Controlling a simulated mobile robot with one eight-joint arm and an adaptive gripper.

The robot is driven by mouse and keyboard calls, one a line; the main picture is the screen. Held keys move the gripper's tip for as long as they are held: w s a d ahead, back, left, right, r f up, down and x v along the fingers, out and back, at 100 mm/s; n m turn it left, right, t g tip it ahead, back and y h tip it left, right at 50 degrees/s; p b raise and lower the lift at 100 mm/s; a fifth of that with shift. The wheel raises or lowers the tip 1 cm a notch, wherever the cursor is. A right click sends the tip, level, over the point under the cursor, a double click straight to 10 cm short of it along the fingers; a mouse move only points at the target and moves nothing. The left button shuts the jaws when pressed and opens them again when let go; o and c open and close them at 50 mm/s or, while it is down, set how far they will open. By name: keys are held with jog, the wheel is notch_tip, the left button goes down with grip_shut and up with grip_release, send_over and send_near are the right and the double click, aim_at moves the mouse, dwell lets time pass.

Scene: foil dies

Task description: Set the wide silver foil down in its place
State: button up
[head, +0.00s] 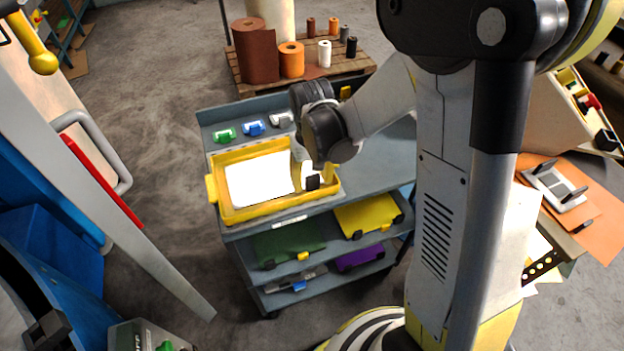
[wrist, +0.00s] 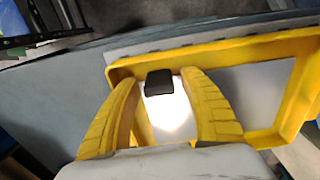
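The tray rim also shows in the wrist view (wrist: 225,52). My gripper (head: 312,181) is at the tray's right end, pointing down. Its yellow fingers stand on either side of a small black block (wrist: 160,82), with a narrow gap seen on each side. The black block stands over a strongly lit surface. Glare hides the foil's edges, and my wrist hides part of the tray's right end.
A pallet (head: 350,66) with rolls stands behind. The cart top right of the tray (head: 380,165) is clear.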

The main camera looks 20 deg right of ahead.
jog(key=r, duration=1.2)
jog(key=shift+s+a+r, duration=0.1)
jog(key=shift+s, duration=0.1)
jog(key=s+r+t, duration=0.5)
jog(key=s+t, duration=0.1)
jog(key=s, duration=0.6)
jog(key=shift+s+t, duration=0.15)
jog(key=shift+t, duration=0.25)
